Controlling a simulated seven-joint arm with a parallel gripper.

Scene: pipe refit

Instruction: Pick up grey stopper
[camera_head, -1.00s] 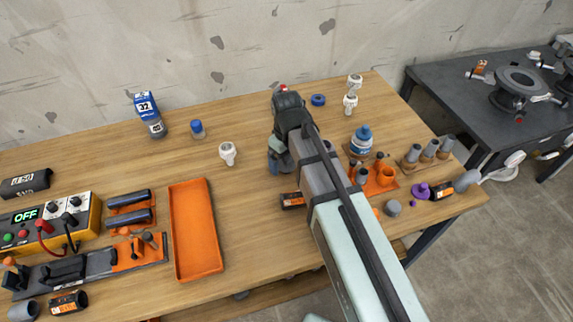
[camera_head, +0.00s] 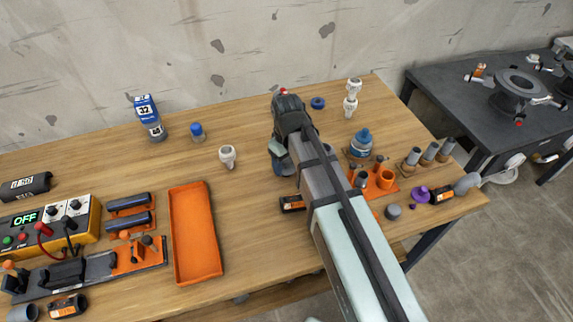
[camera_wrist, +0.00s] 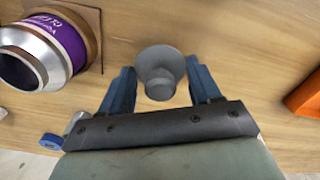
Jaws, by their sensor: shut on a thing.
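The grey stopper (camera_wrist: 159,62), a round piece with a wide flange and a narrower stub, sits between the two blue fingers of my gripper (camera_wrist: 161,80) in the wrist view. The fingers are closed on its flange from both sides. In the head view my gripper (camera_head: 283,168) points down near the middle of the wooden table, and the stopper is hidden behind it. I cannot tell how far the stopper is from the tabletop.
An empty orange tray (camera_head: 179,235) lies left of my gripper. A purple-banded can (camera_wrist: 45,50) is close by in the wrist view. Orange holders and grey cylinders (camera_head: 430,152) crowd the right side.

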